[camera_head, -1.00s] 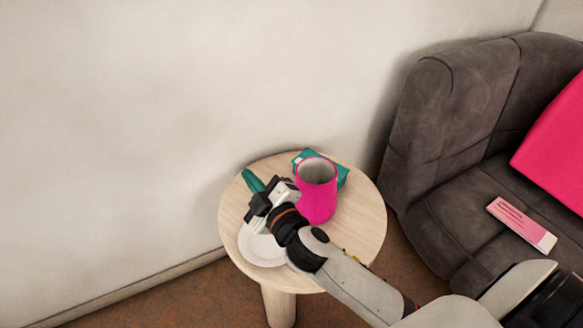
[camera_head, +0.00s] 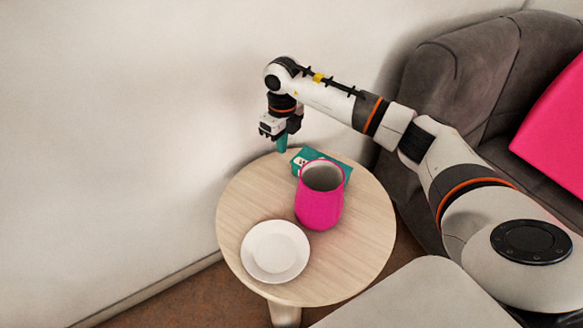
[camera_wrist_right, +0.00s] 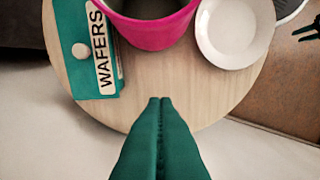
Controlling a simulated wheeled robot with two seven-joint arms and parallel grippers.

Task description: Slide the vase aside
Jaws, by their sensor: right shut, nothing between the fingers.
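The pink vase (camera_head: 319,207) stands upright on the round wooden table (camera_head: 362,235), right of its middle. In the right wrist view the vase (camera_wrist_right: 150,32) shows at the top, cut by the frame edge, with a dark inside. My right gripper (camera_head: 282,149) points down at the table's back edge, behind and left of the vase, apart from it. Its green fingers (camera_wrist_right: 160,104) are pressed together with nothing between them. My left gripper is in no view.
A teal wafers box (camera_head: 334,172) lies behind the vase, and it also shows in the right wrist view (camera_wrist_right: 72,18). A white plate (camera_head: 275,251) lies at the front left of the table. A wall stands behind; a grey sofa (camera_head: 440,85) stands right.

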